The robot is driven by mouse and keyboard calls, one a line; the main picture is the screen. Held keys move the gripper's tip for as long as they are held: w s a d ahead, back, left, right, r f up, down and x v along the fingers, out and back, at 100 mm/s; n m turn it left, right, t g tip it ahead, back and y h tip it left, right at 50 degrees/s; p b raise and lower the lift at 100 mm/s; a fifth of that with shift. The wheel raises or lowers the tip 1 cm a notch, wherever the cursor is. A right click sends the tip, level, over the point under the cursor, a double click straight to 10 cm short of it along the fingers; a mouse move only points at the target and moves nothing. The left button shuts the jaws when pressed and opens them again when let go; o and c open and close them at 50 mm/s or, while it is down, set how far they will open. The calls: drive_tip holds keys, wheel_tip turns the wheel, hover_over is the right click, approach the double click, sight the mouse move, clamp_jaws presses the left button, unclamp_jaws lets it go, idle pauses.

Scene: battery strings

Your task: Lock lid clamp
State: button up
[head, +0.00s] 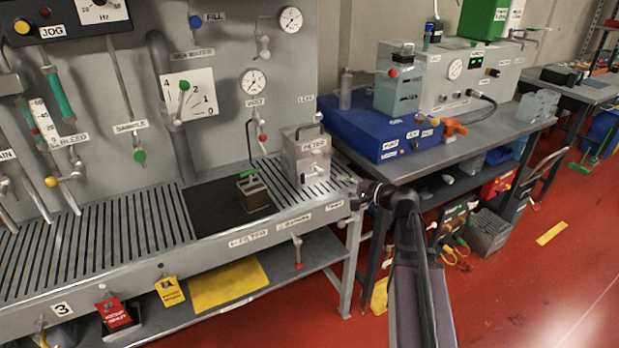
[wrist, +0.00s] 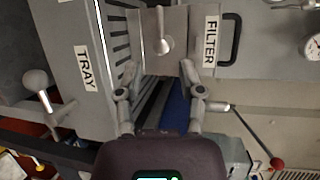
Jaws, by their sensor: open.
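The grey filter housing (head: 306,158) labelled FILTER stands at the right end of the slotted bench, with a handle on top. In the wrist view, the housing (wrist: 188,25) lies turned on its side, and a pale lever with a rounded knob (wrist: 165,45) shows on its near face. I take this lever for the lid clamp, but cannot tell whether it is locked. My gripper (wrist: 158,72) is open and empty, its two fingers spread below the knob in the picture and apart from it. In the head view, my gripper (head: 368,196) is just right of the housing, by the bench end.
The slotted bench (head: 130,235) carries a small dark box with a green handle (head: 252,190) on a black mat. A blue unit (head: 385,130) stands on the table to the right. A white-knobbed lever (wrist: 38,85) sticks out by the TRAY label. Red floor lies in front.

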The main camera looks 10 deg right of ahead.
sight(309, 176)
drive_tip(key=b+x, duration=0.2)
drive_tip(key=x, duration=1.1)
drive_tip(key=shift+w+a, duration=0.1)
clamp_jaws()
